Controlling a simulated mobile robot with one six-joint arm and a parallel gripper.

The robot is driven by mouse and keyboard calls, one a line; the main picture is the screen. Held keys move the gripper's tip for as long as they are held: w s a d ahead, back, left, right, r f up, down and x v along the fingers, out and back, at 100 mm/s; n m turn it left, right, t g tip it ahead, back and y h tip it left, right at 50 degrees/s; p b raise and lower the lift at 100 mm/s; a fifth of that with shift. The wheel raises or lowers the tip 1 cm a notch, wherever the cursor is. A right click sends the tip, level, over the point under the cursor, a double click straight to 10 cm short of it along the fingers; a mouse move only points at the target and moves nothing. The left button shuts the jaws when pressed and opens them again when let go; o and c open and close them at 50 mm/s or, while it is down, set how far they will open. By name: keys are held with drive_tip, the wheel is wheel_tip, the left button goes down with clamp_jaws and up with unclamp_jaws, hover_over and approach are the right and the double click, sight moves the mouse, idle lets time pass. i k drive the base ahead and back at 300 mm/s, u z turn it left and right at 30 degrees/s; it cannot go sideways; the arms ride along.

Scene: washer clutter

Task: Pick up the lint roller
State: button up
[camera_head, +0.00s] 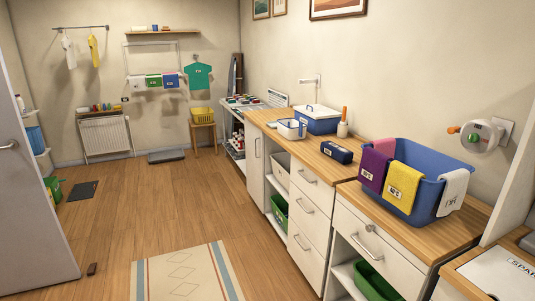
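What looks like the lint roller (343,128) stands upright on the wooden counter, with an orange handle on top and a pale, wide lower part. It is small in this view, so I cannot be sure whether the pale part is its roll or a holder. It stands near the wall, just right of a blue lidded box. My gripper is not in view.
The blue lidded box (318,121), a small white tub (291,130) and a dark blue case (337,152) stand near it. A blue basket (429,175) with hanging cloths is to the right. A patterned rug (185,275) lies on the open wooden floor.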

sight(343, 123)
drive_tip(key=u, duration=0.45)
drive_tip(key=i, duration=3.1)
drive_tip(key=z, duration=0.35)
drive_tip(key=i, duration=0.75)
drive_tip(key=z, duration=0.4)
